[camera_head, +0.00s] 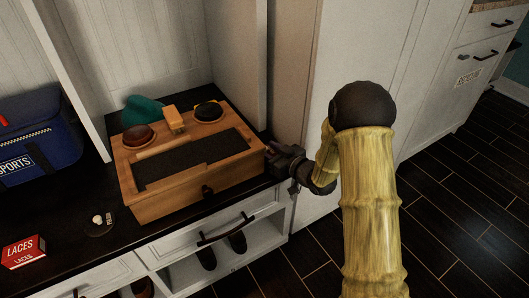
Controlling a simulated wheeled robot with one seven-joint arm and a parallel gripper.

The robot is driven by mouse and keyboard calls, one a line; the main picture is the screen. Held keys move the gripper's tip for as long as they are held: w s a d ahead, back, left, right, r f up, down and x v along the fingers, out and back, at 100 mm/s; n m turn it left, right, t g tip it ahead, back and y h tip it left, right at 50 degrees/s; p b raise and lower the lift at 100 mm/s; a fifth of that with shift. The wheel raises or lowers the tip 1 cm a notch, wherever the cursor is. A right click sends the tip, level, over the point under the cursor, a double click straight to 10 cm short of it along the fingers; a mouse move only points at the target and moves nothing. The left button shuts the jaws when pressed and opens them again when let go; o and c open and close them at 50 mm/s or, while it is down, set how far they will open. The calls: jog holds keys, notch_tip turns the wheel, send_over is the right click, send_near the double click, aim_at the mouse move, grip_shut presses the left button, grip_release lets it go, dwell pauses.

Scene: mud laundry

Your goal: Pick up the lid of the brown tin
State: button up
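A round brown tin (139,135) sits in a pale ring at the back left of a wooden shoe-care box (155,207). Its brown top faces up; I cannot tell the lid from the tin's body at this size. A similar black tin (208,111) sits in a ring at the back right of the box. My gripper (271,155) is dark and is at the box's right end, low by its rim, well to the right of the brown tin. I cannot tell whether it touches the box or whether its fingers are apart.
A wooden block (175,120) stands between the tins, and a teal cloth (142,109) lies behind. A blue sports bag (37,137), a red laces box (23,251) and a dark round item (100,223) are left on the bench. A tall white panel (345,65) rises to the right.

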grip_shut()
jog(key=shift+r, duration=0.1)
jog(key=shift+s+d+r, duration=0.15)
jog(key=shift+r, duration=0.05)
jog(key=s+d+r+p, duration=0.6)
jog(key=s+d+r, duration=0.1)
jog(key=s+d, duration=0.2)
jog(key=shift+s+d+r, duration=0.2)
jog(key=shift+s+d, duration=0.1)
jog(key=shift+d, duration=0.05)
